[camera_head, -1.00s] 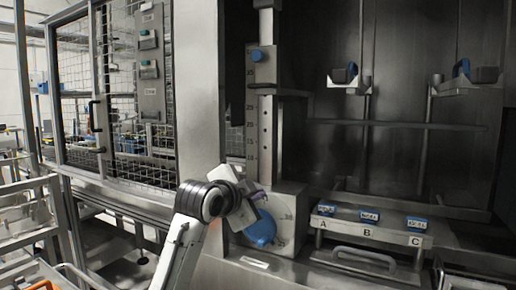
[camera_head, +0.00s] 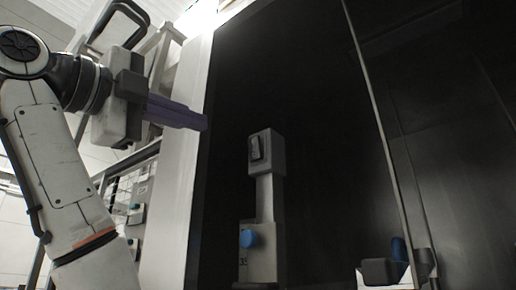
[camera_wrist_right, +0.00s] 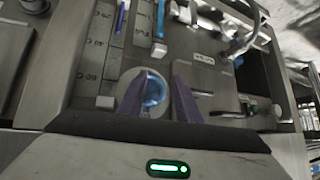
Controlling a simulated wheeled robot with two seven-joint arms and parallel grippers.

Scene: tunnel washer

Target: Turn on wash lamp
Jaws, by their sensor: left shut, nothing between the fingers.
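A grey box with a dark rocker switch (camera_head: 257,148) on its front tops a grey post in the head view; I see no lit lamp there. My left gripper (camera_head: 204,123) is at the upper left, its purple fingers shut and empty, pointing right. In the picture it is left of and slightly above the box, apart from it. My right gripper (camera_wrist_right: 160,80) shows in the right wrist view with its purple fingers apart. A round blue part (camera_wrist_right: 153,90) shows between them; I cannot tell whether they touch it.
A blue knob (camera_head: 249,239) sits lower on the post. A pale upright panel (camera_head: 182,190) stands beside my left gripper. A dark cabinet interior is behind the post. A tray with dark and blue items (camera_head: 380,272) is at the lower right.

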